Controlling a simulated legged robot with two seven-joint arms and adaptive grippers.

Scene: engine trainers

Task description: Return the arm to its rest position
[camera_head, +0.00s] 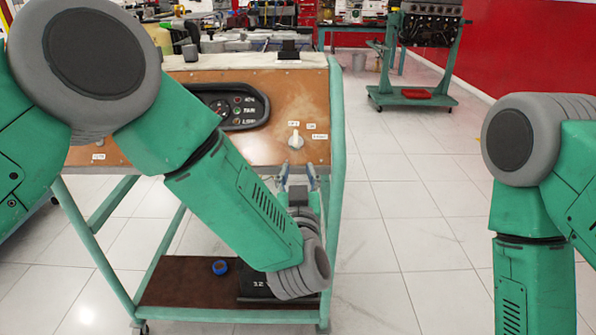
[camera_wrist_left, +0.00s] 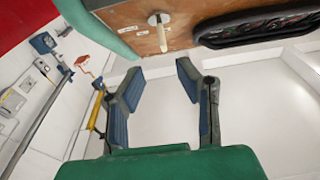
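My left arm reaches from the left across the front of the engine trainer's wooden panel (camera_head: 275,95). My left gripper (camera_head: 298,176) is just in front of the panel's lower right part, below a white knob (camera_head: 295,140). In the left wrist view the two blue-padded fingers of the left gripper (camera_wrist_left: 158,82) stand apart with nothing between them. The knob (camera_wrist_left: 159,22) shows beyond the fingertips, apart from them. My right arm hangs at the right edge of the head view, and its gripper is out of view.
The trainer's green frame (camera_head: 336,170) stands close to my left arm. Its lower shelf (camera_head: 185,285) holds a blue cap (camera_head: 220,267) and a black battery, partly hidden by my arm. An engine on a green stand (camera_head: 412,97) is farther back. The tiled floor at centre right is clear.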

